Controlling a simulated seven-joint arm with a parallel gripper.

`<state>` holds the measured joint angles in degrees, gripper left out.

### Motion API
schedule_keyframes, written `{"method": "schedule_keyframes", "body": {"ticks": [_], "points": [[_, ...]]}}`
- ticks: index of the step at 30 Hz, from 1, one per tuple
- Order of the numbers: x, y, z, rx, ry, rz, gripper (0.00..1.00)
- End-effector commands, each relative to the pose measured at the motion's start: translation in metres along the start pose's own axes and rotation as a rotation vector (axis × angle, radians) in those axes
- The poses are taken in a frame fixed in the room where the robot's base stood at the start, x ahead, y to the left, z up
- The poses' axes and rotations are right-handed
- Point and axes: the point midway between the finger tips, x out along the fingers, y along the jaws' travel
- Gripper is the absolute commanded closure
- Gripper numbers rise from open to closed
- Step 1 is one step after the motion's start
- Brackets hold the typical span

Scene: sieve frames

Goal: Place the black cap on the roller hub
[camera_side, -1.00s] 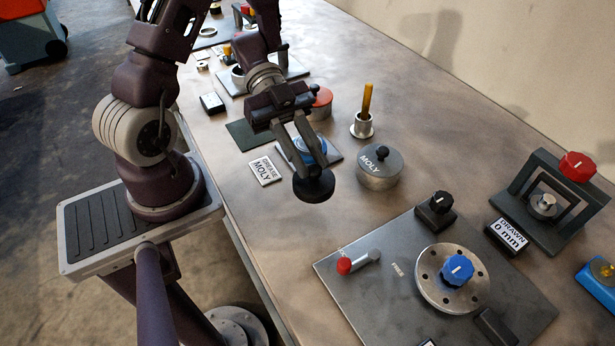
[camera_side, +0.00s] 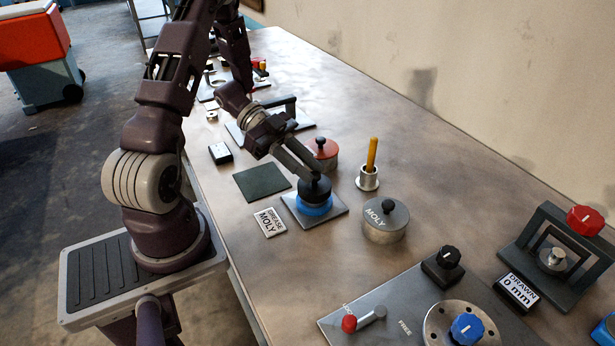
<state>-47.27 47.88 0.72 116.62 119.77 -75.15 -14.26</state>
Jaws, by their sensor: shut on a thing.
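My gripper (camera_side: 309,176) is shut on the black cap (camera_side: 316,190), a round dark disc. The cap is directly over a blue round piece (camera_side: 313,210), which looks like the roller hub, on a square grey plate (camera_side: 334,221). The cap covers the top of the blue piece, and only its blue side shows below. The cap looks level and very close to it or touching; I cannot tell which.
A MOLY tin (camera_side: 385,226) with a grey lid stands to the right. Behind are a red-lidded tin (camera_side: 322,150) and a cup with a yellow stick (camera_side: 369,178). A GREASE MOLY card (camera_side: 269,222) and dark mat (camera_side: 262,182) lie to the left. A knobbed panel (camera_side: 385,310) is in front.

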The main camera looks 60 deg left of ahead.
Motion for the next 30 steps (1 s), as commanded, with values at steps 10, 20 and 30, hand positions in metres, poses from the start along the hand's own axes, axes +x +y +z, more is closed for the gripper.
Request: {"method": "schedule_keyframes", "body": {"ticks": [10, 20, 30], "points": [[0.008, 0.000, 0.019, 0.002, -0.001, -0.001, 1.00], [0.009, 0.000, 0.021, 0.002, -0.001, 0.000, 0.56], [-0.005, -0.001, 0.018, 0.005, -0.002, -0.004, 0.56]]}}
